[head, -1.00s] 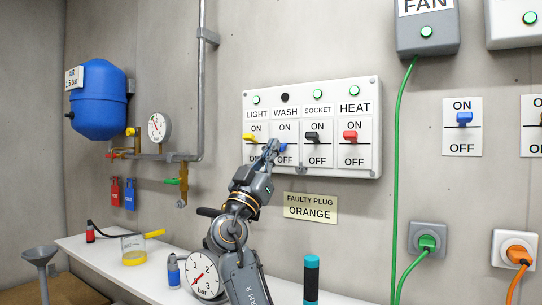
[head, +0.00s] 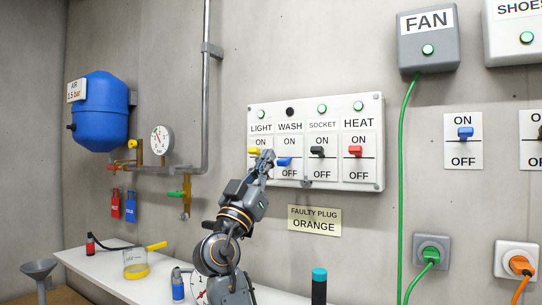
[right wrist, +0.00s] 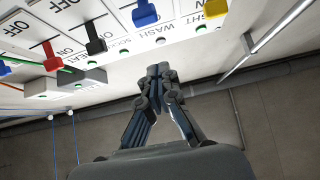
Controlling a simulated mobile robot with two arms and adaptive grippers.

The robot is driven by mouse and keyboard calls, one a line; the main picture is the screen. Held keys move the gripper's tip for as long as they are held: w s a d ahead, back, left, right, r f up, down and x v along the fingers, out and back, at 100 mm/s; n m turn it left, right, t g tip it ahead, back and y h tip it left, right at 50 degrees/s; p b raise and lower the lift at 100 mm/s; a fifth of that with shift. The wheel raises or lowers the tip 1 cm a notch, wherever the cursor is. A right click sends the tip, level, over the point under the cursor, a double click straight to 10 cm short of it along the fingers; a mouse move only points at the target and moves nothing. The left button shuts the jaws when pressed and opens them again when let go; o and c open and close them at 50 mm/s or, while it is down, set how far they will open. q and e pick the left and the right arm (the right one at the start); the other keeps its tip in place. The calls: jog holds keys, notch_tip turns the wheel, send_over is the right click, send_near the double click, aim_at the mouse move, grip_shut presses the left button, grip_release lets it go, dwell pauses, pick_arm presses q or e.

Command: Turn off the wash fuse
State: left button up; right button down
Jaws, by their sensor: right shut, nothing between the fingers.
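The white fuse panel (head: 375,180) on the wall holds LIGHT, WASH, SOCKET and HEAT switches. The blue WASH toggle (head: 284,161) sits low, on the OFF side, lower than its neighbours. The WASH lamp (head: 290,112) above it is dark. The blue toggle also shows in the right wrist view (right wrist: 146,14). My right gripper (head: 267,155) is shut and empty, in front of the panel just left of the blue toggle. In the right wrist view its fingertips (right wrist: 158,70) are together, apart from the toggles. My left gripper is not in view.
The yellow LIGHT toggle (head: 254,151), black SOCKET toggle (head: 317,151) and red HEAT toggle (head: 355,151) are up, with green lamps lit. A green cable (head: 402,150) hangs right of the panel.

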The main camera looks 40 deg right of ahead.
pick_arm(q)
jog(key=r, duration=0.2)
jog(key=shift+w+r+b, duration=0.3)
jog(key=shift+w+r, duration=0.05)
pick_arm(e)
jog(key=v, duration=0.4)
jog(key=shift+s+a+r, duration=0.1)
jog(key=shift+s+a, duration=0.05)
jog(key=shift+a, duration=0.35)
